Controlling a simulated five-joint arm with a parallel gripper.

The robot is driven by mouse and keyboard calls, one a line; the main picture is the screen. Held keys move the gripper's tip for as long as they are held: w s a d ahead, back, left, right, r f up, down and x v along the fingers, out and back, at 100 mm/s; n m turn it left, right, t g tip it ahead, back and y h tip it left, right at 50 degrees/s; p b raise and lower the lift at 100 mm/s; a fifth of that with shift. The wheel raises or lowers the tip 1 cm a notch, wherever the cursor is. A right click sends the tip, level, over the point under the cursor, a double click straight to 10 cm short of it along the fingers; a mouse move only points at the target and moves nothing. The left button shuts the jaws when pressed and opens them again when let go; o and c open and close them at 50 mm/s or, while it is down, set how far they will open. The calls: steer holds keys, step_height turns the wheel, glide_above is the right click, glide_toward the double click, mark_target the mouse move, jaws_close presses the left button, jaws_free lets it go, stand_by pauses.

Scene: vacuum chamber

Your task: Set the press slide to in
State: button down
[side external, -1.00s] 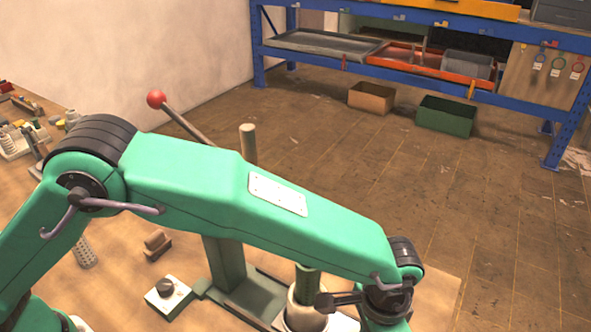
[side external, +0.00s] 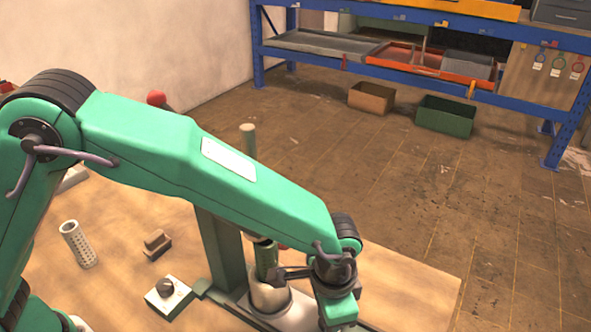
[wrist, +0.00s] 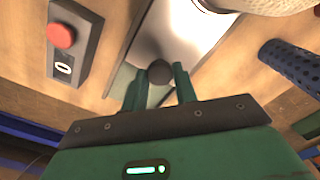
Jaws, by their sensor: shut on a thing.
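The press slide (wrist: 190,30) is a pale metal plate with a round dark knob (wrist: 160,72) at its near end in the wrist view. My gripper (wrist: 164,82) has its green fingers on both sides of the knob, shut on it. In the side view my gripper (side external: 336,300) is at the lower right, beside the slide's pale round holder (side external: 268,297). A green cylinder (side external: 266,260) stands in that holder, close to the green press column (side external: 221,250). My arm hides the upper part of the press; its red lever ball (side external: 156,98) shows above the arm.
A box with a red button (wrist: 62,35) and a dark blue perforated tube (wrist: 295,65) flank the slide in the wrist view. A dial box (side external: 168,297), a pale perforated tube (side external: 77,245) and a small brown block (side external: 157,243) stand on the bench. Bench right of the press is clear.

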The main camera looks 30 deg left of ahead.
steer(key=shift+w+a, duration=0.1)
steer(key=shift+a, duration=0.9)
steer(key=c, duration=1.1)
jaws_free()
steer(key=shift+d+r, duration=0.1)
steer(key=shift+r, duration=0.2)
step_height(320, 180, up, 7)
steer(key=shift+r, duration=0.15)
steer(key=shift+r, duration=0.1)
